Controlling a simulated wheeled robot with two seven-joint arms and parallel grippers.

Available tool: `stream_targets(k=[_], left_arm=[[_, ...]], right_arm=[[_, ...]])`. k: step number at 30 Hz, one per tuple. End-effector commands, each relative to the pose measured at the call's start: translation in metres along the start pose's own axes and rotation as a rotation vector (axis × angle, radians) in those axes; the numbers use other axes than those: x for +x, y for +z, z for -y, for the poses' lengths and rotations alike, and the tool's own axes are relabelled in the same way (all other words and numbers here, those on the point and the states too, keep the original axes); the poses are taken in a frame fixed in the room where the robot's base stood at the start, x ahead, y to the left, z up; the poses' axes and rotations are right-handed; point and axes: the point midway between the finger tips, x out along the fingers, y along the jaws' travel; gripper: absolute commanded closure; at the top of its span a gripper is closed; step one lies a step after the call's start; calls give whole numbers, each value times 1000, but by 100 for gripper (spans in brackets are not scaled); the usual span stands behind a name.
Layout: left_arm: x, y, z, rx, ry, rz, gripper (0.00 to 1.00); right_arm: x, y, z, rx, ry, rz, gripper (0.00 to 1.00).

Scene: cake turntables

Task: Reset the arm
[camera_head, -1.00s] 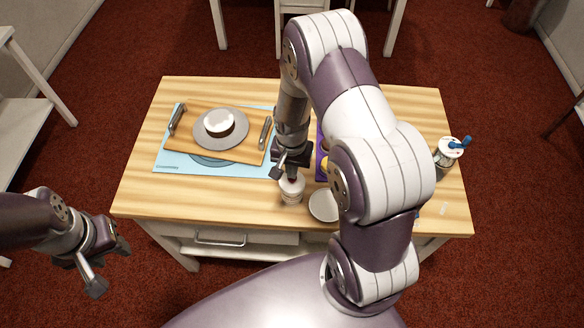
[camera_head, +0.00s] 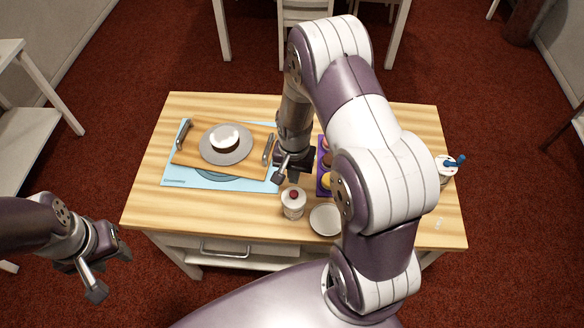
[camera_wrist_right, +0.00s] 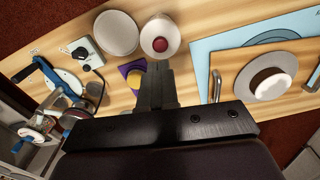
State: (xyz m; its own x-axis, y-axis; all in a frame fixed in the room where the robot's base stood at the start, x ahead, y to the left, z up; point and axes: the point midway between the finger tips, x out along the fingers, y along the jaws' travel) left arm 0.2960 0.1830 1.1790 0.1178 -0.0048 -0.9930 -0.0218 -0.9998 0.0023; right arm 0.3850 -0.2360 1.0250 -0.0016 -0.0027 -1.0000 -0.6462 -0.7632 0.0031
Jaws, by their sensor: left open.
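My right arm reaches over the table (camera_head: 205,218) from the right in the head view. Its gripper (camera_head: 288,176) hangs above the table, just behind a white cup with a red top (camera_head: 293,207). In the right wrist view the right gripper's fingers (camera_wrist_right: 158,88) look pressed together with nothing between them, and the cup (camera_wrist_right: 160,38) stands clear beyond their tips. My left gripper (camera_head: 107,268) is open and empty, off the table's left front side.
A wooden board (camera_head: 187,157) on a light blue mat (camera_head: 175,179) bears a grey plate (camera_head: 212,158) with a white-topped cake (camera_head: 225,137). A purple tray (camera_head: 322,187) holds small round items. A white dish (camera_head: 325,219) sits near the front; a blue-handled device (camera_head: 447,168) stands right.

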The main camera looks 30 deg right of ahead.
Motion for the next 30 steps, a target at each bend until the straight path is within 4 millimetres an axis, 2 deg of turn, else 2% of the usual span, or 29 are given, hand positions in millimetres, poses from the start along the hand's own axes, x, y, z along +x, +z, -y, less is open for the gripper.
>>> stream_targets(k=[7,9,11,12,18,21,24,30], left_arm=[[0,0,0,0,0,0,57],[0,0,0,0,0,0,57],[0,0,0,0,0,0,57],[4,0,0,0,0,0,57],[50,6,0,0,0,0,57],[68,8,0,0,0,0,57],[76,9,0,0,0,0,57],[70,8,0,0,0,-1,57]], right_arm=[[0,0,0,-3,0,0,100],[0,1,-1,-55,3,4,100],[-1,21,-13,-160,27,54,100],[-10,32,-18,-240,32,70,100],[-55,86,-28,-619,3,21,100],[-69,104,-28,-699,-23,-50,100],[-79,102,-18,-725,-50,-118,100],[-83,103,-18,-726,-48,-114,100]])
